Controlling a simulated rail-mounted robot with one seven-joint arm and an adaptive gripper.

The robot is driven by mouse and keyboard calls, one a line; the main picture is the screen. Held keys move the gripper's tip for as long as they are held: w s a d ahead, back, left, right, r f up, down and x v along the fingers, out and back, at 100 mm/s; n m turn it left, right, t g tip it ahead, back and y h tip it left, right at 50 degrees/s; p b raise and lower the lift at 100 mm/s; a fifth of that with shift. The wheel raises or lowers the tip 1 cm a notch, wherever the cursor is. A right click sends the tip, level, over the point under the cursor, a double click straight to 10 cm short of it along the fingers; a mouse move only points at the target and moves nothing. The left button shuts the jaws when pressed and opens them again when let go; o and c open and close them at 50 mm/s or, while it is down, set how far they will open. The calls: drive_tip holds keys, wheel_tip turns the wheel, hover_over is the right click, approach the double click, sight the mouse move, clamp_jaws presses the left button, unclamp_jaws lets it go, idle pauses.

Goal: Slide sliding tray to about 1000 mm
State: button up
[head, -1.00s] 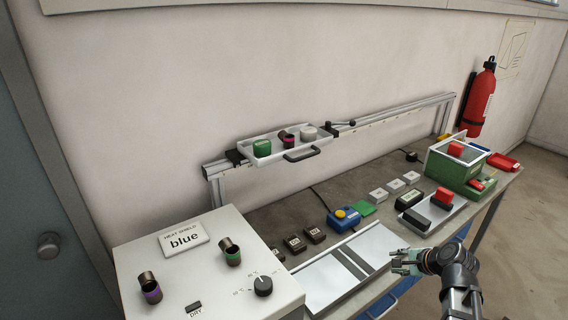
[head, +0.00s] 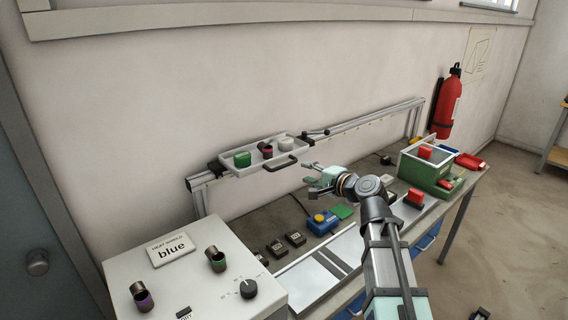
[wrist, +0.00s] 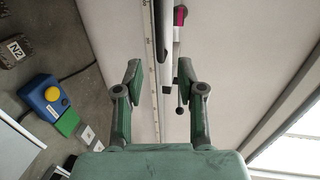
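The sliding tray (head: 252,172) is a white shallow tray near the left end of the wall-side rail (head: 360,122). A black handle (head: 282,163) is on its front. It holds a green block (head: 242,159), a dark cup with a purple band (head: 265,150) and a white round piece (head: 286,144). A dark clamp lever (head: 316,133) is on the rail just right of the tray. My gripper (head: 308,173) is open and empty, in front of the rail and to the right of the handle, apart from it. In the wrist view, the rail and its scale show between the open fingers (wrist: 160,72).
Below on the bench are a blue box with a yellow button (head: 320,220), a green square (head: 342,211), several dark labelled blocks and a green bin (head: 428,172). A white control box (head: 190,270) stands front left. The rail right of the lever looks clear.

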sight(287, 165)
drive_tip(key=p+x, duration=0.3)
drive_tip(key=x, duration=0.8)
drive_tip(key=shift+r, duration=0.15)
drive_tip(key=shift+w+a+f, duration=0.25)
drive_tip(key=shift+w+a, duration=0.1)
drive_tip(key=shift+a, duration=0.05)
clamp_jaws()
